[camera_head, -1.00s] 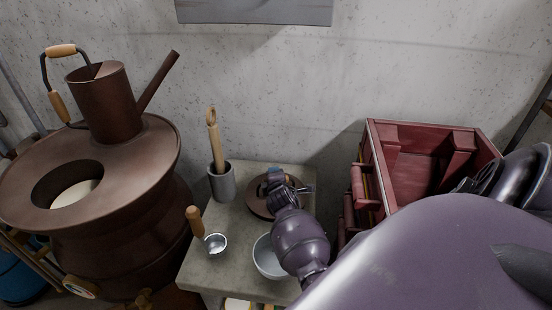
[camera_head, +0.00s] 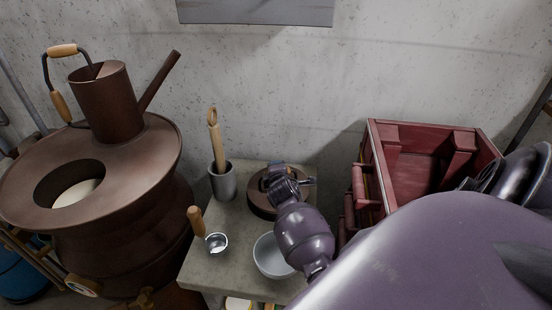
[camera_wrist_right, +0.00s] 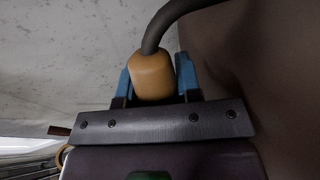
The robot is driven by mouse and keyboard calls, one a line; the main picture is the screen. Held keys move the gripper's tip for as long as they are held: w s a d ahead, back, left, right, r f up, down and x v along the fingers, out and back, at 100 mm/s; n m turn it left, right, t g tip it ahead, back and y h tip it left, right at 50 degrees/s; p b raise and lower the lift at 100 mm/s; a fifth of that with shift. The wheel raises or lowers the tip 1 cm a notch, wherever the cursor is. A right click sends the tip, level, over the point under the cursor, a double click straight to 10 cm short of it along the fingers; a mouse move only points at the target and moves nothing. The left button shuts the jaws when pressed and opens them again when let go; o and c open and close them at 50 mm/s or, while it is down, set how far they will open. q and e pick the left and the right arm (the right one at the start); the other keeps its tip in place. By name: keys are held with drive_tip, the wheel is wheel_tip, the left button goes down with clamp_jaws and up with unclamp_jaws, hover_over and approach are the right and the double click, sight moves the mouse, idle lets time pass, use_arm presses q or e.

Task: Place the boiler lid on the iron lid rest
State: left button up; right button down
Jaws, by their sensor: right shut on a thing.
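The boiler lid (camera_head: 262,205) is a round brown disc over the grey table top. My right gripper (camera_head: 288,180) is above it. In the right wrist view, the right gripper (camera_wrist_right: 155,85) is shut on the wooden grip (camera_wrist_right: 152,76) of a dark curved handle, with a large brown surface (camera_wrist_right: 250,70) to the right. The iron lid rest cannot be made out apart from the lid; whether the lid touches anything below is unclear. The brown boiler (camera_head: 140,165) stands at the left with its round top opening uncovered. My left gripper is not in view.
On the grey table (camera_head: 228,265) are a grey cup (camera_head: 223,184) with a wooden-handled tool, a small metal ladle (camera_head: 217,243) and a pale bowl (camera_head: 267,262) close beside my right forearm. A red wooden crate (camera_head: 380,170) stands to the right.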

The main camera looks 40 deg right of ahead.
drive_tip(key=r, duration=0.1)
drive_tip(key=r+b, duration=0.2)
drive_tip(key=shift+w+d, duration=0.1)
drive_tip(key=shift+w, duration=0.15)
drive_tip(key=shift+w+d+f+m+b, duration=0.15)
drive_tip(key=shift+f+m+b, duration=0.15)
drive_tip(key=shift+f+b, duration=0.9)
drive_tip(key=shift+f, duration=0.7)
drive_tip(key=shift+f+b, duration=0.25)
drive_tip(key=shift+b, duration=0.05)
drive_tip(key=shift+f+b, duration=0.4)
drive_tip(key=shift+f, duration=0.35)
